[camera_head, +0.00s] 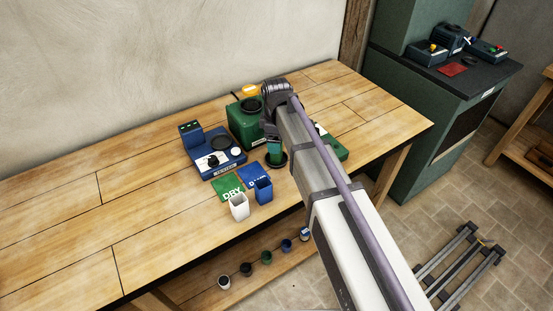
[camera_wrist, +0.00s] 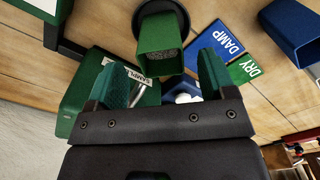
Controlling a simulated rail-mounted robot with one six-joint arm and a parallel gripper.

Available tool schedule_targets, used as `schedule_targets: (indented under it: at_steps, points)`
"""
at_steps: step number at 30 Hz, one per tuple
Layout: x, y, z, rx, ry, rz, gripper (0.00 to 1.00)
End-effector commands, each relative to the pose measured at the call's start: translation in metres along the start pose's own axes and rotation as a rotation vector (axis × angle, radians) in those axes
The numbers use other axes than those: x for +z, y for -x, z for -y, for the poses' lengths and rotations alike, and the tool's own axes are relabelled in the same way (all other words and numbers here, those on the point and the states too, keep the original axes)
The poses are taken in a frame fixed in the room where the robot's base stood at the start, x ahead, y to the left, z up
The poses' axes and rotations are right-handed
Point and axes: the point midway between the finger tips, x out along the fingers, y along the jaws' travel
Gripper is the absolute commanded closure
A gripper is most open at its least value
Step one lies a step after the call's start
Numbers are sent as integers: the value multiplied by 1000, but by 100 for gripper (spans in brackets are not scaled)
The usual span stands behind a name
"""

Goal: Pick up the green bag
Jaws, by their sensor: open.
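The green bag (camera_wrist: 158,36) is a small open-topped square container with grey grainy contents. It stands on a round black dish (camera_wrist: 178,9). In the head view the bag (camera_head: 275,147) shows just below my gripper, partly hidden by it. In the wrist view my gripper (camera_wrist: 165,68) is open, with one teal-padded finger on each side. The bag lies ahead of the gap between the fingertips. Nothing is held. I cannot tell how far the fingers are from the bag.
A green machine (camera_head: 244,126) stands beside the bag, with a blue device (camera_head: 213,158) to its left. A white bin (camera_head: 238,207), a blue bin (camera_head: 264,190), a green DRY card (camera_head: 229,187) and a blue DAMP card (camera_wrist: 228,36) are near. The table's left side (camera_head: 60,210) is clear.

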Motion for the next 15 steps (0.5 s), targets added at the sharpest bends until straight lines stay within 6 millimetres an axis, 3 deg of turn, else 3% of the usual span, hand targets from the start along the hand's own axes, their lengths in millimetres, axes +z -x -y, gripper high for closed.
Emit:
schedule_targets:
  at_steps: [1, 5, 12, 15]
  points:
    - [1, -20, 1, 0, 0, 0, 23]
    - [1, -43, 2, 0, 0, 0, 23]
    - [1, -39, 2, 0, 0, 0, 23]
    - [1, -39, 2, 0, 0, 0, 32]
